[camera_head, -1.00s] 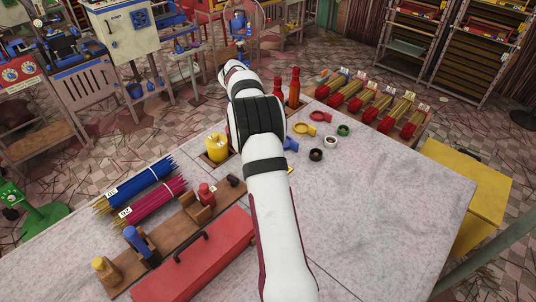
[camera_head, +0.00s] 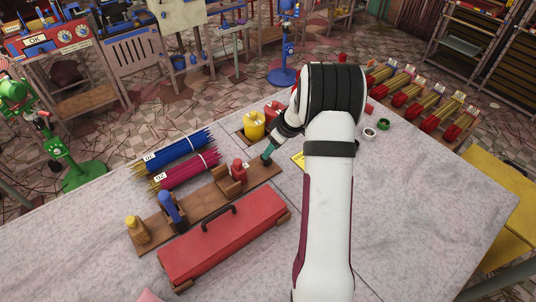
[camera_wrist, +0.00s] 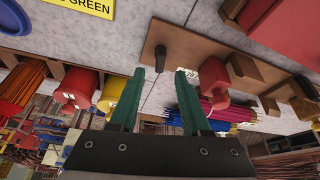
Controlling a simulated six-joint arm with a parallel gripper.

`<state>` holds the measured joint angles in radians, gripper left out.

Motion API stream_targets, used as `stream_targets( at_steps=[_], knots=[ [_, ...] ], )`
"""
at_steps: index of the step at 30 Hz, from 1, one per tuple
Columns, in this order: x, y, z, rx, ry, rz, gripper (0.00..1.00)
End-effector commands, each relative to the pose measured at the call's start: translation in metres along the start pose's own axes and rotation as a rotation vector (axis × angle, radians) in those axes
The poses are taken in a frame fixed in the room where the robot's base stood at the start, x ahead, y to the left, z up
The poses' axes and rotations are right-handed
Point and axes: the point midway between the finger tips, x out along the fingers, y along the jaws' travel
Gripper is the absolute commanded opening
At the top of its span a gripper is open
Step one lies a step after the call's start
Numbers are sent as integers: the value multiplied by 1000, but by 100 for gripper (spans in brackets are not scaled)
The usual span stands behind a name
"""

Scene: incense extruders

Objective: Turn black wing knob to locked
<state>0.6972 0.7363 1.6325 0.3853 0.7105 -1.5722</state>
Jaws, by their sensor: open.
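A small black knob (camera_wrist: 160,57) stands up from the wooden board in the wrist view, ahead of my fingertips and between their lines. Whether it has wings is not clear from this angle. My gripper (camera_wrist: 161,72) is open, with green fingers apart and nothing between them. In the head view my gripper (camera_head: 267,155) is over the right end of the wooden board (camera_head: 205,205), and the knob cannot be made out there. A red-topped fixture (camera_head: 238,168) stands on the board to the left of the gripper.
A blue-handled piece (camera_head: 169,206) and a yellow-topped piece (camera_head: 136,229) stand farther along the board. A red toolbox (camera_head: 222,243) lies in front. Incense bundles (camera_head: 185,170) and a yellow pot (camera_head: 253,125) lie behind.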

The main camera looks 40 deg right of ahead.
Motion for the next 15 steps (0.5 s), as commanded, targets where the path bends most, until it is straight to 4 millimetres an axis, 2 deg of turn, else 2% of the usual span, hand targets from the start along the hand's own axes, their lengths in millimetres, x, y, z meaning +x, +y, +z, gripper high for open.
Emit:
stream_targets(
  at_steps=[1, 3, 6, 15],
  knots=[
    [13, -1, 0, 0, -2, -4, 48],
    [26, -1, 0, 0, -1, -3, 48],
    [39, 0, 0, -1, -1, -2, 48],
    [47, 0, 0, 0, 1, 0, 48]
  ],
)
